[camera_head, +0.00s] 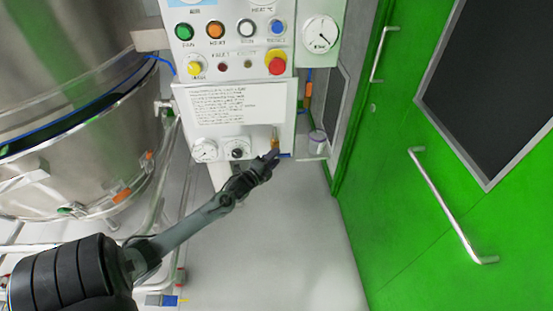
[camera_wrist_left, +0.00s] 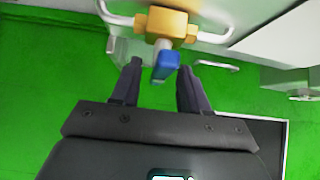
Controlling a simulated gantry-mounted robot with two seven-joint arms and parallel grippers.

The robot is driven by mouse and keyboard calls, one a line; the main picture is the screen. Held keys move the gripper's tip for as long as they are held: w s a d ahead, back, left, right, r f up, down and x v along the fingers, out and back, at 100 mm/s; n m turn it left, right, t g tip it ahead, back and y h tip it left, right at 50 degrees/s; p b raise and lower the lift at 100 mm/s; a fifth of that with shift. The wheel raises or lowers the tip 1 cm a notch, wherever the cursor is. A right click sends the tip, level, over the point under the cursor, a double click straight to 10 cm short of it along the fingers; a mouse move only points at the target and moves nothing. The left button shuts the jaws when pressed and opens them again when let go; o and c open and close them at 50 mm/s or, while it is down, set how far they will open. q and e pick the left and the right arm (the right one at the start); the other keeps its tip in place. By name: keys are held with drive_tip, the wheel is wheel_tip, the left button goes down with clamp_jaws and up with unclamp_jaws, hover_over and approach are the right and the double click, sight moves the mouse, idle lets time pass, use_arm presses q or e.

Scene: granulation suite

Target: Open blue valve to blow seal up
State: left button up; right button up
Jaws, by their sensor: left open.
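The valve has a brass-yellow body (camera_wrist_left: 178,24) and a blue handle (camera_wrist_left: 166,66) in the left wrist view. In the head view its yellow body (camera_head: 275,142) sits at the lower right of the control panel, and a bit of the blue handle (camera_head: 286,156) shows beside my fingers. My left gripper (camera_head: 273,157) reaches up to it from the lower left. In the left wrist view my left gripper (camera_wrist_left: 159,84) is open, with the end of the blue handle between or just ahead of its two fingertips. Contact cannot be told. My right gripper is in neither view.
The control panel (camera_head: 238,104) carries buttons, a red emergency stop (camera_head: 276,64), a small gauge (camera_head: 204,150) and a black knob (camera_head: 237,152). A steel vessel (camera_head: 120,170) stands left. A green door (camera_head: 430,230) with bar handles is right. The floor (camera_head: 290,250) below is clear.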

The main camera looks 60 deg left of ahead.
use_arm(q)
drive_tip(key=shift+x, duration=0.85)
clamp_jaws()
